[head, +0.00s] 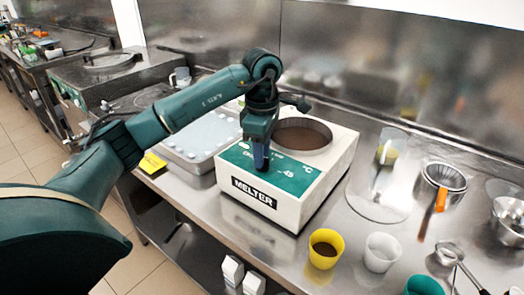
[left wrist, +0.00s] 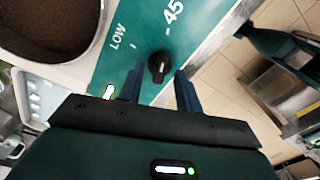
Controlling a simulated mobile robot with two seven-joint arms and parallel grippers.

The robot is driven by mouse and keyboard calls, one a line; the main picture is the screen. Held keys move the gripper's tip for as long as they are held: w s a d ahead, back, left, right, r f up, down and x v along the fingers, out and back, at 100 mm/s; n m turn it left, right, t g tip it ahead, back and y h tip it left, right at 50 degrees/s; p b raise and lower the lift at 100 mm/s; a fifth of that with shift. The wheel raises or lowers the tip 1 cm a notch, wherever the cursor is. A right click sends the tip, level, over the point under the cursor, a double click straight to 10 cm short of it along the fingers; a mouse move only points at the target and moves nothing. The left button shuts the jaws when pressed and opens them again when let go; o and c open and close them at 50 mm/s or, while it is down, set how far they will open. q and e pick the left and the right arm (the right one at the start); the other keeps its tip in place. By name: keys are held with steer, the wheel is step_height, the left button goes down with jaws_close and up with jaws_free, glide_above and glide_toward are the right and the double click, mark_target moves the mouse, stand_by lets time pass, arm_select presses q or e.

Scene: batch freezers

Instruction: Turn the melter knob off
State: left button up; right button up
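The melter (head: 310,185) is a white box with a green top panel and a round well of brown contents, on the steel counter in the head view. Its black knob (left wrist: 159,66) shows in the left wrist view on the green panel, near the "LOW" and "45" marks. My left gripper (head: 261,163) points down over the panel and hides the knob in the head view. In the left wrist view its two blue fingers (left wrist: 160,85) are apart, one on each side of the knob, with gaps visible. My right gripper is not in view.
A yellow cup (head: 326,248) and a white cup (head: 382,251) stand in front of the melter. A metal pot (head: 441,183) and a clear container (head: 388,150) are to its right. A pale tray (head: 205,138) lies on its left.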

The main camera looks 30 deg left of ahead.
arm_select(q)
steer(key=shift+f, duration=0.25)
steer(key=shift+c, duration=0.6)
jaws_close()
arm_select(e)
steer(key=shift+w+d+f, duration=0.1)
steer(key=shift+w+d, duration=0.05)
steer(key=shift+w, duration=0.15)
